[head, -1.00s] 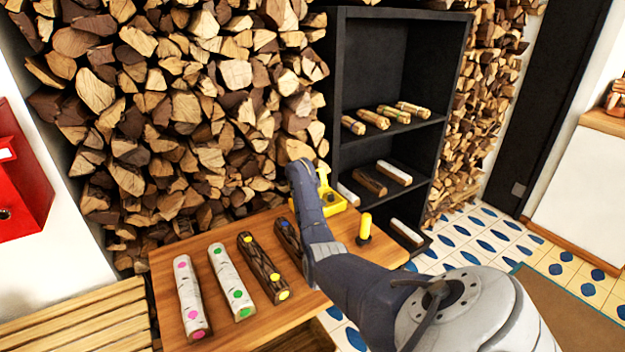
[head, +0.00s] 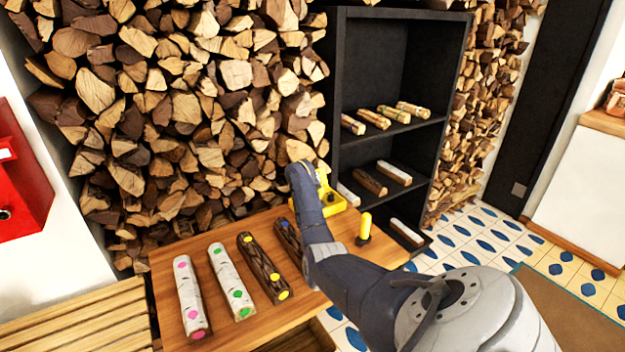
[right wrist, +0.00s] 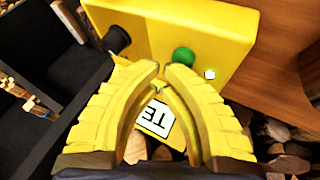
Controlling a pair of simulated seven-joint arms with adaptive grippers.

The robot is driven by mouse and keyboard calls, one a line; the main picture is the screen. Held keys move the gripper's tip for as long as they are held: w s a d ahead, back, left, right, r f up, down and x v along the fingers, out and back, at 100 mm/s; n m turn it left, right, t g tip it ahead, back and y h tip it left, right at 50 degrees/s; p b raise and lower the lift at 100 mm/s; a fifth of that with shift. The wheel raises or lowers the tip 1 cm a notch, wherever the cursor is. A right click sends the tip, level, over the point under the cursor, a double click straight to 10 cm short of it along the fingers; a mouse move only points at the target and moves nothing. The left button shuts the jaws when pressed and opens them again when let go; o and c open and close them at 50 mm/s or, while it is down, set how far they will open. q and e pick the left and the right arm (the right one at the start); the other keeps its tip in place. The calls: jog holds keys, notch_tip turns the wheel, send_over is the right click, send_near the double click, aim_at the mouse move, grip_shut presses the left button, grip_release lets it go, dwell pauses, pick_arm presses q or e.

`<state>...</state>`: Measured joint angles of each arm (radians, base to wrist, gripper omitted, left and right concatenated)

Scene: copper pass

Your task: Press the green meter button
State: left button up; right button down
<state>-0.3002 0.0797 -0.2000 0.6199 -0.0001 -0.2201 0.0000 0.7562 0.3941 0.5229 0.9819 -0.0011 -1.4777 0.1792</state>
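The yellow meter (head: 338,204) sits at the back right of the wooden table, partly hidden by my right arm. In the right wrist view the yellow meter (right wrist: 225,25) fills the top, with a round green button (right wrist: 183,57) on its face and a small bright light (right wrist: 209,74) beside it. My right gripper (right wrist: 164,70) has its yellow fingertips almost together, just short of the green button in the picture; contact cannot be told. In the head view my right gripper (head: 323,180) is at the meter, mostly hidden. My left gripper is not in view.
Several marked logs, including a white one (head: 232,280) and a dark one (head: 264,268), lie on the wooden table (head: 165,262). A yellow peg (head: 365,226) stands right of the meter. A black shelf (head: 335,95) and stacked firewood (head: 180,110) are behind.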

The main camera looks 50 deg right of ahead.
jog(key=shift+r, duration=0.3)
notch_tip(320, 180, up, 6)
dwell(0.8)
